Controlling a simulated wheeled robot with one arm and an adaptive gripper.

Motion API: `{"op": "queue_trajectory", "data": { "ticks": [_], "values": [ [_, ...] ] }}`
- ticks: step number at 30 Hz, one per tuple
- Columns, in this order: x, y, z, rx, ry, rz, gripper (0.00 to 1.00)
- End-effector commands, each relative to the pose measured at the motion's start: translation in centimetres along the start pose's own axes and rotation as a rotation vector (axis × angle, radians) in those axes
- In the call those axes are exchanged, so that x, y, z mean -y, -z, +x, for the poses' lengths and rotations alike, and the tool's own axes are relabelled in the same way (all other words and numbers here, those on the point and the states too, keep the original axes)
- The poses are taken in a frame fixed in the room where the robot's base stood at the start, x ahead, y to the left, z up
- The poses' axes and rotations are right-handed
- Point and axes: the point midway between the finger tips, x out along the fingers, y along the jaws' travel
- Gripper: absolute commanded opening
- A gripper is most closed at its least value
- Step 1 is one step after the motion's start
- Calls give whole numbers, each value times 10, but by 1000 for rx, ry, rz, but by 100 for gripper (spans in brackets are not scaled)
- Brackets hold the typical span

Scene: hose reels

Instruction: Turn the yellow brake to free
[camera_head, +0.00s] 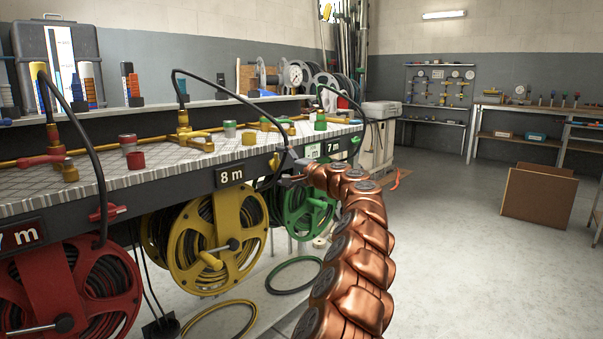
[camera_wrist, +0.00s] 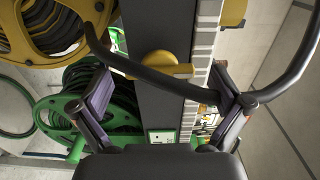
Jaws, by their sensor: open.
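The yellow brake (camera_wrist: 160,66) shows in the wrist view as a round hub with a short lever pointing right, on the dark front rail of the bench. A black hose crosses in front of it and hides part of it. My gripper (camera_wrist: 163,80) is open, its two fingers apart on either side of the rail, with the brake between them in the picture. Contact cannot be told. In the head view my gripper (camera_head: 292,168) is small and partly hidden by my copper arm, just right of the 8 m sign. The yellow reel (camera_head: 212,240) hangs below the rail.
The red reel (camera_head: 75,292) is at left, with a red brake lever (camera_head: 107,213) above it. The green reel (camera_head: 305,212) is beyond the yellow one. Black hoses arch over the bench edge near my gripper. The floor at right is clear up to a brown board (camera_head: 538,198).

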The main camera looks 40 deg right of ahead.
Motion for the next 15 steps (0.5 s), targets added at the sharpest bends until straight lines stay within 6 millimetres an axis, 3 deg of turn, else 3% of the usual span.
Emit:
{"op": "queue_trajectory", "data": {
  "ticks": [15],
  "values": [
    [2, -1, -42, 1, 4, 1, 100]
  ]
}}
